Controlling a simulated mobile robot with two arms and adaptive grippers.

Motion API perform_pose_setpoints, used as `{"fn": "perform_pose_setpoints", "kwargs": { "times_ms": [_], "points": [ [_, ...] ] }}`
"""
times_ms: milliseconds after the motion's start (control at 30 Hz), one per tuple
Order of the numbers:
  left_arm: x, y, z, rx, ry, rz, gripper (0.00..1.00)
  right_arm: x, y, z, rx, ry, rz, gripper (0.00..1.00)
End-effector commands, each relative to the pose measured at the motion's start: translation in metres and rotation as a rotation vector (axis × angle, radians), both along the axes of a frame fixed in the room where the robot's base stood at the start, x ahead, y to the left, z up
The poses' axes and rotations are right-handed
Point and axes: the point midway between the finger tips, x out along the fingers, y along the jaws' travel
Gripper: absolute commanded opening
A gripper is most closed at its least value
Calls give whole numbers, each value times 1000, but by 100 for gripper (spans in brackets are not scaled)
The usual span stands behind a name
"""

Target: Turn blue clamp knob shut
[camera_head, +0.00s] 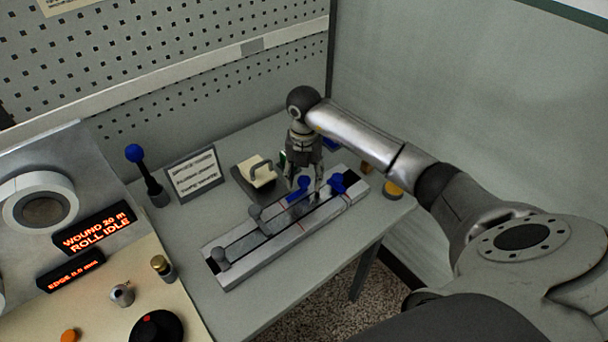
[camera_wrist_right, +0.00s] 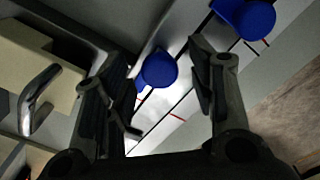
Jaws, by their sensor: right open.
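A long grey metal rail fixture (camera_head: 237,268) lies on the table with dark slots and red lines. Two blue knobs sit on it. The nearer-left blue knob (camera_head: 299,188) is below my right gripper (camera_head: 305,182); in the right wrist view this knob (camera_wrist_right: 160,68) shows between the two spread fingers. The other blue knob (camera_head: 340,182) is at the fixture's far right end, and in the right wrist view it (camera_wrist_right: 252,20) lies outside the fingers at the top right. My right gripper is open, pointing down; contact with the knob cannot be told. My left gripper is not in view.
Left of the gripper stand a dark tray with a cream block and metal handle (camera_head: 260,175), a sign (camera_head: 194,175) and a blue-topped lever (camera_head: 136,153). A yellow button (camera_head: 393,188) is at the right. A console with red displays (camera_head: 94,230) is at the left.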

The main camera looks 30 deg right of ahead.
Motion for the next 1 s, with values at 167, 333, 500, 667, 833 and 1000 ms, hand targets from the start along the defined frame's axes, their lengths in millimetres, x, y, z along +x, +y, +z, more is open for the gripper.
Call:
{"fn": "perform_pose_setpoints", "kwargs": {
  "times_ms": [167,333,500,667,833,1000],
  "points": [
    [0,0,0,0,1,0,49,0,0,0,1,1,0,33],
    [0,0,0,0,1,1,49,0,0,0,1,1,0,11],
    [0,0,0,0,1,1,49,0,0,0,1,1,3,4],
    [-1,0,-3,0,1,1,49,0,0,0,1,1,29,4],
    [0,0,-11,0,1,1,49,1,0,-1,0,-1,106,4],
    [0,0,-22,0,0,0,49,1,-1,-2,-2,-2,234,4]
  ]
}}
